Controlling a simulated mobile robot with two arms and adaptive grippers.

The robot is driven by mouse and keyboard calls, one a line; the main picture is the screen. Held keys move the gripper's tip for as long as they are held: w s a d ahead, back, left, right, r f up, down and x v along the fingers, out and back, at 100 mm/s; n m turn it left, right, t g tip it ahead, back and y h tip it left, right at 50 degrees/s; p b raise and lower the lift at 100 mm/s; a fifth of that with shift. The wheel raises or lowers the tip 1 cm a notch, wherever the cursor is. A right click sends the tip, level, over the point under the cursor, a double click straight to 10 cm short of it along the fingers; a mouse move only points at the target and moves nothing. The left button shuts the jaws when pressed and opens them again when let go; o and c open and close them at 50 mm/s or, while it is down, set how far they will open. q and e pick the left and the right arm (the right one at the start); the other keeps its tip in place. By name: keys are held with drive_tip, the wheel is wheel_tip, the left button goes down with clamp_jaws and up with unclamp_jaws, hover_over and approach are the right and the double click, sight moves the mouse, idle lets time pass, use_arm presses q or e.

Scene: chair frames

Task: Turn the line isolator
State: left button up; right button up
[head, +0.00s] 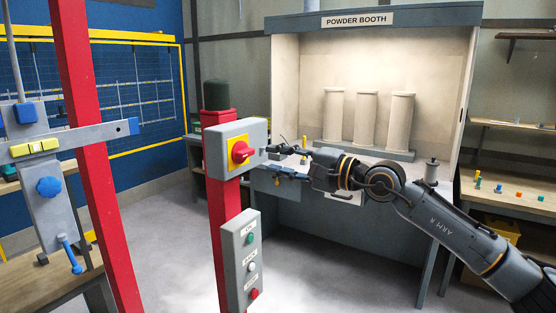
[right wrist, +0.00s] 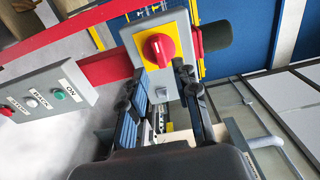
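The line isolator is a red rotary knob (head: 241,152) on a yellow plate, on the front of a grey box (head: 218,150) fixed to a red post. In the right wrist view the red knob (right wrist: 158,48) and its yellow plate (right wrist: 177,30) show just past the fingertips. My right gripper (head: 272,160) is at the right side of the box, its two fingers apart and empty. In the right wrist view the gripper (right wrist: 162,80) has one finger on each side, with the knob seen beyond the gap. Contact with the box cannot be told. My left gripper is out of view.
A grey button station (head: 241,262) with green, white and red buttons hangs lower on the red post (head: 218,215). A powder booth (head: 380,17) holding three pale cylinders stands behind my right arm. A fixture with blue knobs (head: 49,187) stands at the left.

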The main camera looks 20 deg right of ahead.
sight(249, 154)
drive_tip(key=p+x, duration=0.3)
drive_tip(key=x, duration=0.2)
drive_tip(key=shift+w+d+r, duration=0.1)
drive_tip(key=shift+d, duration=0.15)
drive_tip(key=shift+b+x, duration=0.3)
drive_tip(key=shift+x, duration=0.55)
drive_tip(key=shift+w+a+f, duration=0.25)
drive_tip(key=shift+w+a, duration=0.1)
drive_tip(key=shift+w, duration=0.15)
drive_tip(key=shift+c, duration=0.4)
clamp_jaws()
drive_tip(key=m, duration=0.3)
drive_tip(key=shift+m, duration=0.4)
drive_tip(key=m, duration=0.4)
drive_tip(key=shift+m, duration=0.3)
drive_tip(key=m, duration=0.4)
drive_tip(key=shift+m, duration=0.3)
drive_tip(key=m, duration=0.4)
drive_tip(key=shift+c, duration=0.8)
unclamp_jaws()
drive_tip(key=shift+m, duration=0.5)
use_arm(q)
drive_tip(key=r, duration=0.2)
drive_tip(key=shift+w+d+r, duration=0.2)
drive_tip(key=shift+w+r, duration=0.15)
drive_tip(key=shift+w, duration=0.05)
use_arm(e)
drive_tip(key=o, duration=0.5)
drive_tip(key=shift+c, duration=0.2)
